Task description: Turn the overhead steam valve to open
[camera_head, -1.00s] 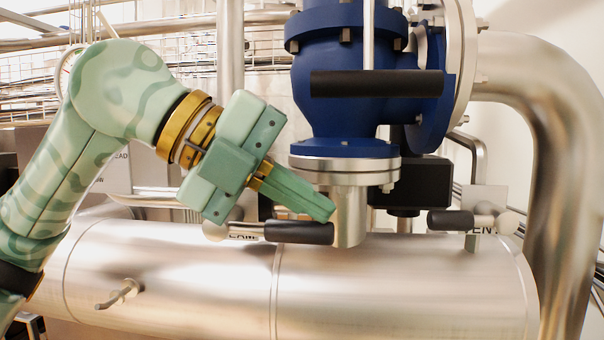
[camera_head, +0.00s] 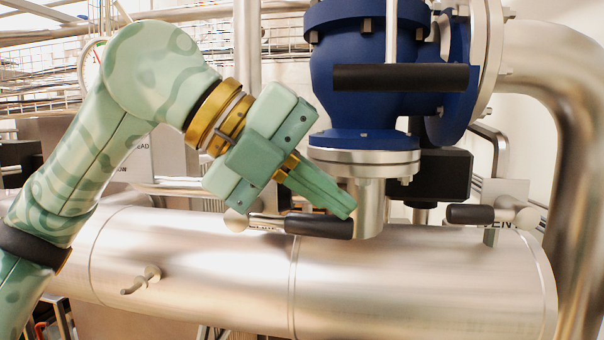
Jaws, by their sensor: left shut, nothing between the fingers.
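A large blue valve (camera_head: 365,65) hangs at top centre, with a black horizontal grip (camera_head: 405,77) across its front. Below its flange are two black-gripped levers, a left one (camera_head: 320,225) and a right one (camera_head: 470,214). I cannot tell from the picture which handle is the steam valve's. My left gripper (camera_head: 347,208) is shut and empty, pointing down and right. Its fingertips overlap the upper edge of the left lever's grip; I cannot tell whether they touch it. My right gripper is not in view.
A wide metal tank (camera_head: 200,265) lies across the bottom, with a small peg handle (camera_head: 143,280). A thick bent pipe (camera_head: 575,130) runs down the right side. Label plates behind the levers are partly hidden. Some open space lies left of the blue valve.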

